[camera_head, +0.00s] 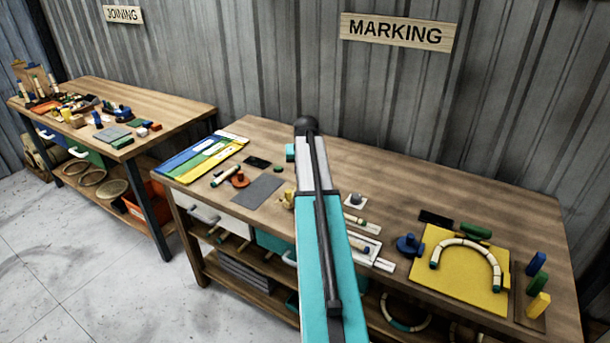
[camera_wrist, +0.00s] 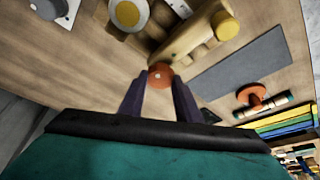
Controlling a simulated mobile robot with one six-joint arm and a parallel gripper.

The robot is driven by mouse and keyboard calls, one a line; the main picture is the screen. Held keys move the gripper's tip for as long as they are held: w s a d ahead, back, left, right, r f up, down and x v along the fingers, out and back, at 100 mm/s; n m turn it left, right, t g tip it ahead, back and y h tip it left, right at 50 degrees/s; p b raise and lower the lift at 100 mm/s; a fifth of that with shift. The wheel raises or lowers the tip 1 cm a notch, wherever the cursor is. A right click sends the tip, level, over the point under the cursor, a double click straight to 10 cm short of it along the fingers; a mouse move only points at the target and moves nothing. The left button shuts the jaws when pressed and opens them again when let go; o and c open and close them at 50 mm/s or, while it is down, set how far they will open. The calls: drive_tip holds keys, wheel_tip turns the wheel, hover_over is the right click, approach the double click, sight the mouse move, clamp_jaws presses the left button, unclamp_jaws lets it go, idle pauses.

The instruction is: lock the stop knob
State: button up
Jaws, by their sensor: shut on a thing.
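A small round orange-red knob (camera_wrist: 160,72) shows between the two dark fingertips of my gripper (camera_wrist: 160,84) in the wrist view; I take it for the stop knob. My gripper is shut on it. The knob sits at the near end of a tan wooden fixture (camera_wrist: 185,38) with several rounded pegs. Whether the knob is turned or locked cannot be told. In the head view my arm hides the gripper and knob; only a bit of the yellowish fixture (camera_head: 288,200) shows left of the arm.
A grey plate (camera_wrist: 240,62) and an orange tool (camera_wrist: 255,96) lie right of the fixture in the wrist view. A white piece with a yellow disc (camera_wrist: 128,14) is beside it. In the head view a yellow board (camera_head: 460,288) holds a bent rattan arch (camera_head: 468,241).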

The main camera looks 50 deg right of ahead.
drive_tip(key=m, duration=0.1)
drive_tip(key=m+g+b, duration=0.1)
drive_tip(key=m, duration=0.1)
drive_tip(key=m+h, duration=0.1)
drive_tip(key=m, duration=0.1)
drive_tip(key=shift+w+a+g, duration=0.1)
drive_tip(key=shift+w+g, duration=0.15)
drive_tip(key=shift+g, duration=0.05)
drive_tip(key=m+g+b, duration=0.1)
drive_tip(key=m, duration=0.3)
drive_tip(key=shift+w+b, duration=0.15)
drive_tip(key=shift+b, duration=0.15)
drive_tip(key=shift+m+g+h+b, duration=0.3)
drive_tip(key=shift+m+g, duration=0.4)
drive_tip(key=shift+m, duration=0.5)
drive_tip(key=o, duration=1.1)
drive_tip(key=shift+c, duration=0.2)
drive_tip(key=shift+r, duration=0.1)
drive_tip(key=s+b+v, duration=0.1)
drive_tip(key=b+v, duration=0.1)
drive_tip(key=v, duration=1.1)
drive_tip(key=shift+w+r+b, duration=0.35)
drive_tip(key=shift+w+b, duration=0.05)
drive_tip(key=shift+w, duration=0.05)
